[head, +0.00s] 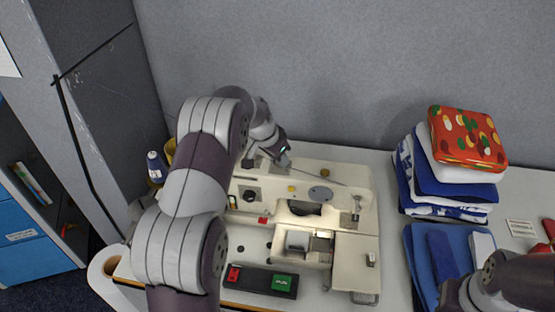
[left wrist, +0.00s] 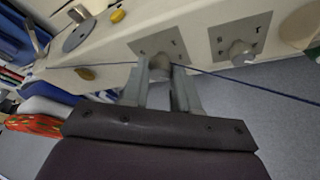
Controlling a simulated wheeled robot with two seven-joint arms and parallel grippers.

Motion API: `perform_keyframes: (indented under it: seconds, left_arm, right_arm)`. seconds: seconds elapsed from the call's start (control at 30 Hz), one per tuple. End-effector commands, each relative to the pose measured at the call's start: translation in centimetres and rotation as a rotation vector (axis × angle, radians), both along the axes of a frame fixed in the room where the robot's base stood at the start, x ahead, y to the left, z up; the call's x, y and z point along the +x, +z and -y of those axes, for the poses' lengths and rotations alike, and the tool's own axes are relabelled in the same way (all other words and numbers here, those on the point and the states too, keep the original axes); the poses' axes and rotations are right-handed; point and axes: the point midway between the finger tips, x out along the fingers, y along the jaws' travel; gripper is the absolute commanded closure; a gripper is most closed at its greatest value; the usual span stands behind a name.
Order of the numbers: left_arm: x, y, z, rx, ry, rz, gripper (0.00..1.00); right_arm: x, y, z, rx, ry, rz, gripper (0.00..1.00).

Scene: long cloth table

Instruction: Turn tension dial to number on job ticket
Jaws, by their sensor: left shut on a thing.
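The cream sewing machine (head: 345,215) stands on the table in the head view. My left arm reaches over it, with the left gripper (head: 274,160) at its top back edge. In the left wrist view, the left gripper (left wrist: 159,88) is shut on a round grey dial (left wrist: 160,67) set on a grey plate. The fingers cover much of this dial, and its setting cannot be read. A second dial (left wrist: 241,53) on its own plate sits to the right, untouched. A white printed card (head: 522,228) lies at the table's right; its print is too small to read. My right gripper is not visible.
Folded cloths with a red patterned piece (head: 467,137) on top stand right of the machine. Blue folded cloths (head: 440,250) lie in front of them. A box with red and green buttons (head: 262,281) lies before the machine. A thread (left wrist: 260,90) crosses near the dials.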

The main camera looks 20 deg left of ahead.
Motion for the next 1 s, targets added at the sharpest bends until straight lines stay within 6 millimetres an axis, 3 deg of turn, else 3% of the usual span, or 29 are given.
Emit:
perform_keyframes:
  seconds: [0.4, 0.57, 1.0]
  left_arm:
    - [-0.1, 0.3, 0.5, 0.001, 0.385, -0.001, 1.00]
    - [0.0, 0.0, 0.6, 0.002, 0.536, 0.000, 1.00]
    - [0.2, -0.7, 0.9, 0.000, 0.954, 0.004, 1.00]
  right_arm:
    - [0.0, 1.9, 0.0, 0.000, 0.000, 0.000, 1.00]
    - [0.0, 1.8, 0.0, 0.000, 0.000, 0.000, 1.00]
    - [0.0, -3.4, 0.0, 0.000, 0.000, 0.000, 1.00]
